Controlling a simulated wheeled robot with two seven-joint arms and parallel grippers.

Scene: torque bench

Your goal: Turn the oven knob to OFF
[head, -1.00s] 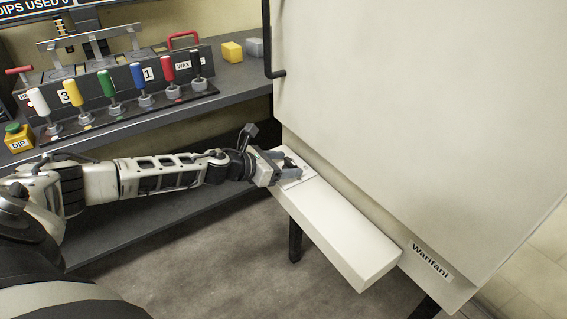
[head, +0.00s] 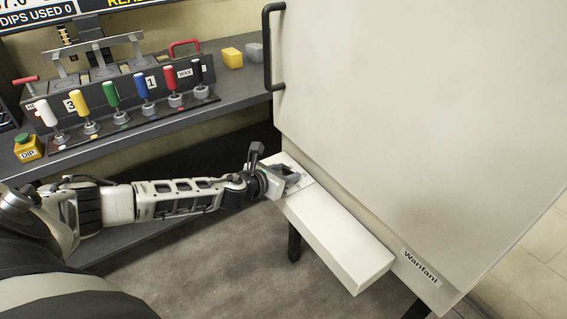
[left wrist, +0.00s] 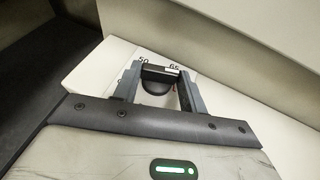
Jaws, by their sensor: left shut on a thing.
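The oven knob (left wrist: 156,75) is black, with a raised bar across its top. It sits on the white control ledge (head: 338,240) that juts from the oven's front. The printed numbers 50 and 65 show beside the knob in the left wrist view; the OFF mark cannot be made out. My left gripper (head: 293,176) is at the ledge's far end, and it is shut on the knob, with one finger on each side of the bar (left wrist: 158,78). In the head view the gripper mostly hides the knob. My right gripper is not in view.
The large cream oven (head: 400,110) fills the right, with a black handle (head: 267,50) and a Warifani label (head: 420,267). A dark bench (head: 150,125) behind my left arm carries a row of coloured levers, a DIP button box (head: 28,149) and a yellow block (head: 232,58).

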